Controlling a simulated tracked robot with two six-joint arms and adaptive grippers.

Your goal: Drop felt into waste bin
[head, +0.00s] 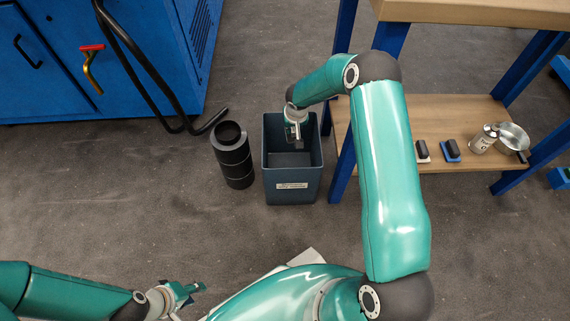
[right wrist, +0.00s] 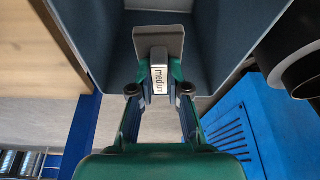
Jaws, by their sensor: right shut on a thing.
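The waste bin (head: 277,197) is a dark blue-grey open box with a white label on its front, standing on the floor. My right gripper (head: 296,136) reaches down over the bin's opening. It is shut on the felt, a grey block (right wrist: 158,42) with a white end marked "medium", held between the fingers (right wrist: 160,85) in the right wrist view. The bin's inner wall (right wrist: 218,40) surrounds it there. In the head view the felt shows only as a small dark shape. My left gripper (head: 190,293) is low at the left, empty, its fingers apart.
A black spiral duct (head: 234,160) stands left of the bin. A workbench (head: 440,115) with a wooden lower shelf is close on the right, holding dark blocks (head: 452,149), a can (head: 484,138) and a metal pan (head: 513,137). A blue cabinet (head: 120,60) with a black hose is behind left.

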